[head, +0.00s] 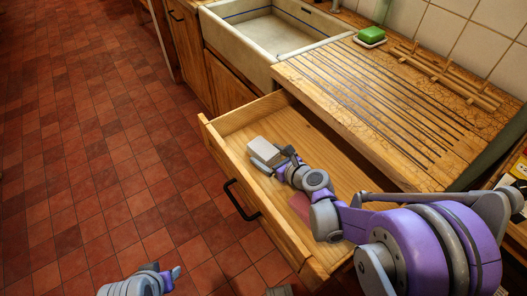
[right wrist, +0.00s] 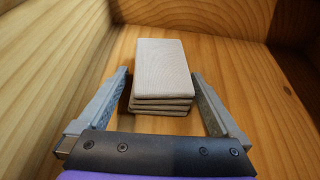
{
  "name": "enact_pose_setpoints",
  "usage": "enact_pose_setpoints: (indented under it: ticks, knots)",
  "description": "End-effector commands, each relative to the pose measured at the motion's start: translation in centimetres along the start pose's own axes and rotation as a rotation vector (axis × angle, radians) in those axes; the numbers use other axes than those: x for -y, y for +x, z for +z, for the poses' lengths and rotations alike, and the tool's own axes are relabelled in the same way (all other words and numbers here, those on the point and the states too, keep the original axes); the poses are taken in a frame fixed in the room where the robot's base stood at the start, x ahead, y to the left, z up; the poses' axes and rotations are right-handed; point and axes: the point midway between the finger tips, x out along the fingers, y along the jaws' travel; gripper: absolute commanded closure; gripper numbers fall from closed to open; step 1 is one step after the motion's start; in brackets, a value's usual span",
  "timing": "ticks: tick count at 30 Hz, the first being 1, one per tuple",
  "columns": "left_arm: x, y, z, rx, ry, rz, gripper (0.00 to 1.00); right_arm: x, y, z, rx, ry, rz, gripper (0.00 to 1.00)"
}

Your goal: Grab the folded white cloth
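The folded white cloth (right wrist: 160,72) lies as a neat layered stack on the wooden floor of the open drawer (head: 306,257). In the head view the cloth (head: 264,147) shows near the drawer's back left part, just past my right gripper (head: 268,163). In the right wrist view my right gripper (right wrist: 162,95) is open, with one finger on each side of the cloth's near end. The fingers look apart from the cloth, with gaps at both sides.
A pink item (head: 312,205) lies in the drawer, partly hidden by my right arm. The ridged wooden worktop (head: 370,95) overhangs the drawer's far side. A sink (head: 265,30) and a green soap (head: 371,34) are behind. The tiled floor (head: 90,150) at left is clear.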

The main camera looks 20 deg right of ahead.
Motion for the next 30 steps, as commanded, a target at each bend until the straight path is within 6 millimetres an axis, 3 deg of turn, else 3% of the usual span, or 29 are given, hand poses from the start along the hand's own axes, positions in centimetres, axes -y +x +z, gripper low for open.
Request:
enact_pose_setpoints:
  ticks: [1, 12, 20, 30]
  knots:
    - [0.0, 0.0, 0.0, 0.000, 0.000, 0.000, 0.50, 0.0, 0.0, 0.0, 0.000, 0.000, 0.000, 0.07]
    - [0.0, 0.0, 0.0, 0.000, 0.000, 0.000, 0.50, 0.0, -0.1, 0.0, 0.000, 0.000, 0.000, 0.70]
    - [0.0, -0.2, -0.1, -0.001, 0.000, 0.000, 0.50, 0.0, -0.3, 0.5, 0.000, 0.000, 0.000, 0.70]
    - [0.0, -2.5, -1.0, -0.009, 0.000, 0.000, 0.50, 0.0, -2.7, 6.4, 0.001, 0.001, 0.000, 0.70]
